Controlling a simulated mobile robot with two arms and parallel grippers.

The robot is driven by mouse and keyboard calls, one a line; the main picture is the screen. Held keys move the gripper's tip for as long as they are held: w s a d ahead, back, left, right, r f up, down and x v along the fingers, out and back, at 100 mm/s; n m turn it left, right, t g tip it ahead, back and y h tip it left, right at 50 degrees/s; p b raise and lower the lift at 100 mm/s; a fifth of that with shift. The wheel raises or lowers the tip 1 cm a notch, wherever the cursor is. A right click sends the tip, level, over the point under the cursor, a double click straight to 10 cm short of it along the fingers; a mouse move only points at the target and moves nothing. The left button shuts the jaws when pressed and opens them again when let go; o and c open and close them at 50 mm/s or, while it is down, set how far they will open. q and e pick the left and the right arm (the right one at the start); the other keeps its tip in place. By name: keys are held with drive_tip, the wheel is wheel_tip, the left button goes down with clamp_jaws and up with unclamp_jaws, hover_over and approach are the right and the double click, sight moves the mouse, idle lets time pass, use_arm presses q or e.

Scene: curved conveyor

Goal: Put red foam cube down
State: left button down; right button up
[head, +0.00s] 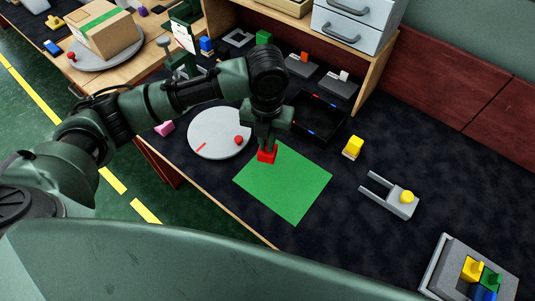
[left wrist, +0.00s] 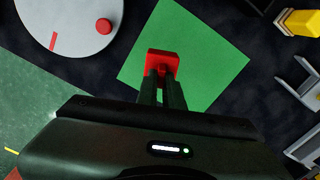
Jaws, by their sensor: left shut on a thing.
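The red foam cube (head: 267,155) is between the fingertips of my left gripper (head: 268,147), which is shut on it. The cube is over the upper part of the green mat (head: 290,190), near its top corner. In the left wrist view the cube (left wrist: 162,62) shows at the fingertips (left wrist: 160,76) with the green mat (left wrist: 208,62) behind it. I cannot tell whether its underside touches the mat. My right gripper is not in view.
A round grey disc (head: 215,140) with a red knob lies just left of the mat. A black tray (head: 318,120) is behind it. A yellow block (head: 354,145) and a grey forked piece (head: 390,200) are to the right. Most of the mat is clear.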

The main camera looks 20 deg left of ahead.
sight(267, 156)
use_arm(q)
drive_tip(key=shift+f, duration=3.15)
drive_tip(key=shift+f, duration=0.15)
drive_tip(key=c, duration=1.6)
unclamp_jaws()
drive_tip(key=shift+o, duration=0.2)
wheel_tip(267, 156, up, 12)
drive_tip(key=shift+r+b, duration=0.2)
drive_tip(key=shift+b, duration=0.1)
